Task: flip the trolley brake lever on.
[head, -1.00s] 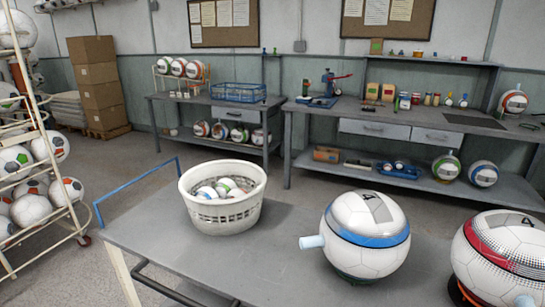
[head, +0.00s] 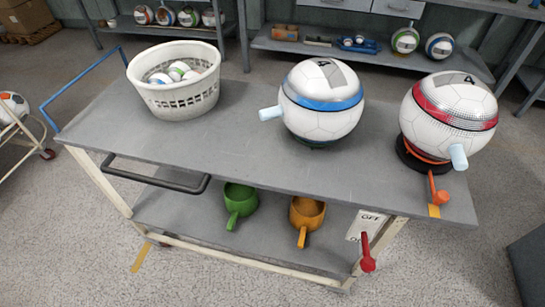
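The trolley (head: 250,150) has a grey top, a lower shelf and cream legs. A red lever (head: 367,255) is at its front right leg, beside a white label (head: 364,224). The label reads "OFF" at the top; its lower word starts with "O" and is partly hidden. The red lever points down, with its thick end lowest. A separate orange lever (head: 437,192) sits by a yellow mark on the right of the trolley top, at the base of the red-banded ball (head: 448,115). Neither of my grippers is in view.
A white basket of small balls (head: 172,95) and a blue-banded ball (head: 320,105) stand on top. A black bar (head: 155,178) juts from the front. Green (head: 240,197) and orange (head: 307,212) pots sit on the lower shelf. The floor in front is clear.

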